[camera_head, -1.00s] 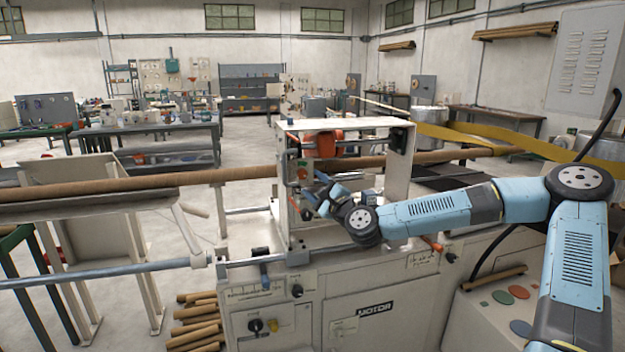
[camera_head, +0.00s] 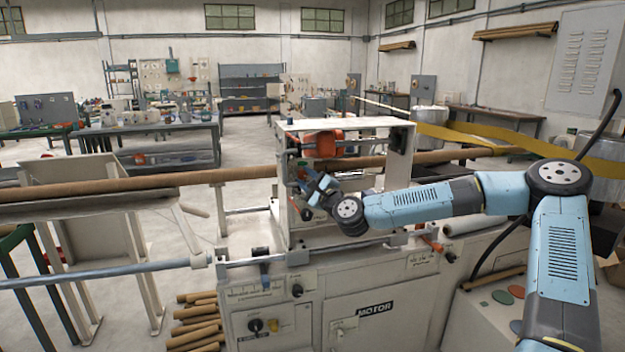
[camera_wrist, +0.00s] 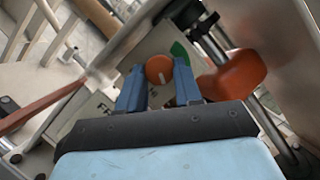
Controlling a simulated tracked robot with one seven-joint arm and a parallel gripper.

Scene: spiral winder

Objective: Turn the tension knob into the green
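The tension knob is a round orange knob (camera_wrist: 159,69) with a pale pointer mark, facing me in the wrist view. A green patch (camera_wrist: 180,51) on the panel lies just above and right of it. My gripper (camera_wrist: 160,78) has its two blue fingers apart, one on each side of the knob; I cannot tell whether they touch it. In the head view my gripper (camera_head: 317,190) is at the upright panel of the winder frame (camera_head: 283,205). The knob and its scale are not clear there.
A larger orange part (camera_wrist: 235,74) and a metal rod (camera_wrist: 262,120) are close on the right in the wrist view. A dark round knob (camera_wrist: 187,14) is above. The long brown tube (camera_head: 150,185) runs through the machine behind my gripper.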

